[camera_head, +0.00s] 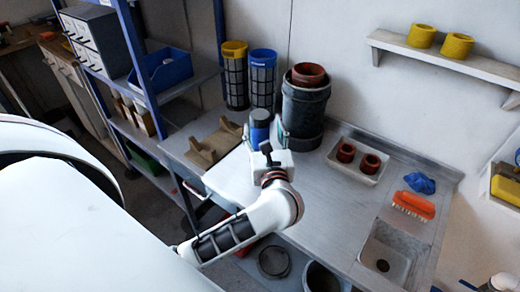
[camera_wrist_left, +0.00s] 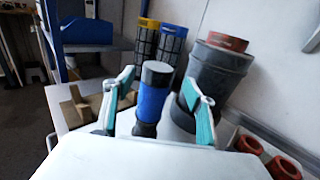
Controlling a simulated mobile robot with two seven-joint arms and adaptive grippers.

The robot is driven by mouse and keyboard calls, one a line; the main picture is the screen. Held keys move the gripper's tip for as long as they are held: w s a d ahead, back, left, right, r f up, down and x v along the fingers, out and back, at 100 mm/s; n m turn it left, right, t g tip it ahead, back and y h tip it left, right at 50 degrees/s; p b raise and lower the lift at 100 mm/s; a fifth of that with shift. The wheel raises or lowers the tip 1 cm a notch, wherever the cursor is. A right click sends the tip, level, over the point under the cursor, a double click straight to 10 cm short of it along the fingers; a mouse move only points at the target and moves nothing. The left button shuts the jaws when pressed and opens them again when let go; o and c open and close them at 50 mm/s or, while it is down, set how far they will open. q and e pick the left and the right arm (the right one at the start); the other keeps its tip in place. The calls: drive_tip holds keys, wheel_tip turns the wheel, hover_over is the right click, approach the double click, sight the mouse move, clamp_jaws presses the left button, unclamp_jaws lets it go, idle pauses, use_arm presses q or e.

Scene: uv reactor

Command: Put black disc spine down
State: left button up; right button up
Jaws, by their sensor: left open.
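A cylinder with a dark grey top, a blue middle band and a dark lower end, probably the black disc spine, stands upright between my left fingers; it shows in the head view (camera_head: 260,118) and the left wrist view (camera_wrist_left: 153,100). My left gripper (camera_head: 265,131) is open, with one teal-padded finger on each side of the cylinder in the left wrist view (camera_wrist_left: 159,80). Gaps show on both sides, so it is not clamped. The cylinder's foot is partly hidden by my gripper. My right gripper does not show.
A brown wooden cradle (camera_head: 213,143) lies left of the cylinder. A yellow-topped mesh cylinder (camera_head: 235,78), a blue-topped one (camera_head: 263,80) and a dark grey pot (camera_head: 304,105) stand close behind. A tray (camera_head: 345,172) with two red-brown rings lies right. The bench front right holds a sink (camera_head: 388,252).

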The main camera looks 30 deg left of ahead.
sight(260, 114)
use_arm(q)
drive_tip(key=p+x, duration=0.1)
drive_tip(key=x, duration=0.6)
drive_tip(key=shift+w+a, duration=0.1)
drive_tip(key=shift+a, duration=0.25)
drive_tip(key=shift+c, duration=0.5)
drive_tip(key=shift+r, duration=0.1)
clamp_jaws()
drive_tip(key=shift+r, duration=0.1)
